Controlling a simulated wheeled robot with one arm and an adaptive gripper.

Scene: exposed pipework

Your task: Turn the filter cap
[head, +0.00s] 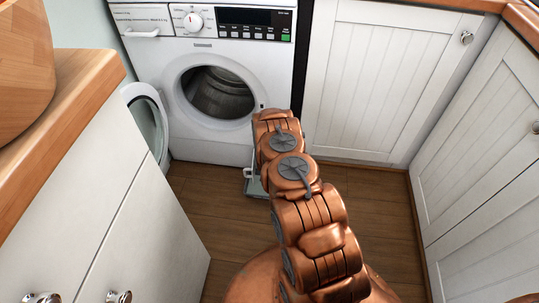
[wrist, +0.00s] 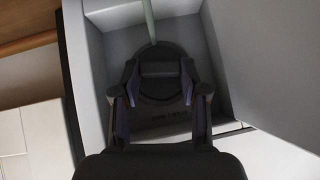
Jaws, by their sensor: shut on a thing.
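The filter cap (wrist: 160,112) is a dark round disc with a raised grip bar, set in a grey recess in the wrist view. My gripper (wrist: 159,72) has one finger on each side of the grip bar and is shut on it. In the head view my copper arm covers the lower right of the washing machine (head: 205,142), so the cap and gripper are hidden there.
The recess walls (wrist: 208,60) stand close around the gripper. A thin pale strip (wrist: 150,22) runs up from the cap. The machine's round door (head: 148,120) hangs open at left. Cabinets (head: 385,80) flank the wooden floor (head: 200,195).

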